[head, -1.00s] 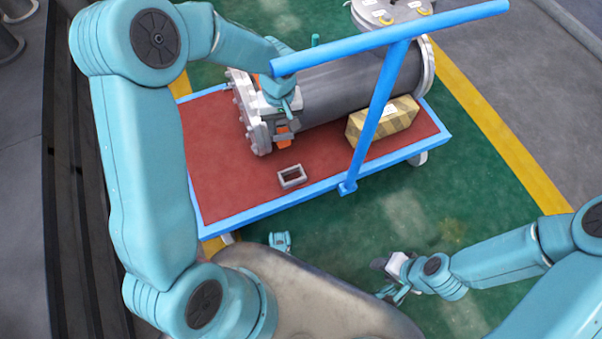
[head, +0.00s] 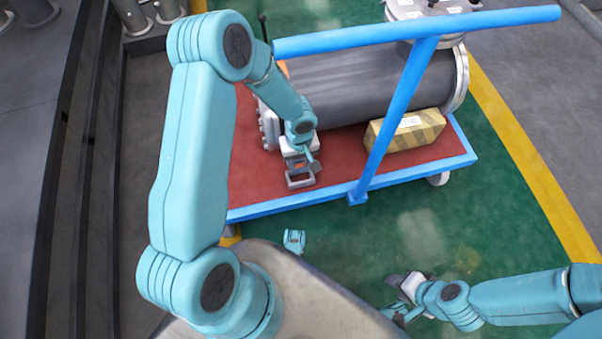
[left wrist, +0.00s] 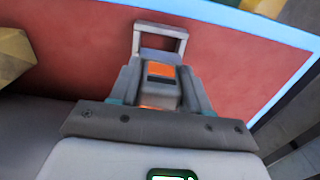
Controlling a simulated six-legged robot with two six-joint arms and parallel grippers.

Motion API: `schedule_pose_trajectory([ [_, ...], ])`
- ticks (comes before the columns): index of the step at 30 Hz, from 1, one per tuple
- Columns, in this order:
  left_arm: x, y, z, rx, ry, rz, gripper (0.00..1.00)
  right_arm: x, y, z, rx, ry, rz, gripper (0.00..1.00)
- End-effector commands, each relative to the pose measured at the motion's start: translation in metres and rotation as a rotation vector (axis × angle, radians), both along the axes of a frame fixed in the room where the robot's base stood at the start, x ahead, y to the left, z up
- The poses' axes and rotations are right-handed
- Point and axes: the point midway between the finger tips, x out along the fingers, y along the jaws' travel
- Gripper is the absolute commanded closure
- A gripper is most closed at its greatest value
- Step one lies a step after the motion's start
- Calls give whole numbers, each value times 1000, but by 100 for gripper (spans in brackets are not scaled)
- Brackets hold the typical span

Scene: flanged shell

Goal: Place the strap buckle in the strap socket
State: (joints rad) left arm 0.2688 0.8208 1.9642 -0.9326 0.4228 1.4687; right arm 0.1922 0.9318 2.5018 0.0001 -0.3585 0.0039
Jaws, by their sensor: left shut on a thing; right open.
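The strap buckle (left wrist: 162,70) is an orange and grey block. My left gripper (head: 302,160) is shut on it, with a grey finger on each side in the left wrist view. The strap socket (head: 300,181) is a small grey rectangular frame on the cart's red deck, and it also shows in the left wrist view (left wrist: 160,29). The buckle's front end overlaps the socket's near side in that view. I cannot tell whether it is above the frame or inside it. My right gripper (head: 402,302) is open and empty, low over the green floor, away from the cart.
The flanged grey shell (head: 350,90) lies on the cart behind my left gripper. A yellowish box (head: 405,132) sits on the deck to the right. The blue handle post (head: 388,110) rises at the cart's near side. The red deck (head: 255,180) is clear around the socket.

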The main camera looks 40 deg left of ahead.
Motion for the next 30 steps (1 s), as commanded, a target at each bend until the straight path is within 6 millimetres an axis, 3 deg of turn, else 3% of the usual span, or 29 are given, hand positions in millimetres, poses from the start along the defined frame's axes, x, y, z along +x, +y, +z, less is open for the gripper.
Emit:
schedule_pose_trajectory([
  [1, 0, 0, -12, 0, 0, -1, 92, 1, -1, -6, 0, -2, -4, 57],
  [8, 2, -2, -30, 0, -1, 0, 92, 3, -2, -12, -2, -5, -9, 57],
  [14, 3, -2, -63, 1, 1, -1, 92, 5, -5, -25, -4, -8, -19, 57],
  [27, 3, -2, -67, 1, -2, -1, 92, 8, -5, -28, -6, -16, -21, 57],
  [28, 3, -2, -67, 0, -1, -1, 47, 8, -5, -27, -6, -17, -21, 57],
  [30, 3, -2, -66, 0, -1, -1, 28, 8, -5, -27, -6, -17, -21, 57],
])
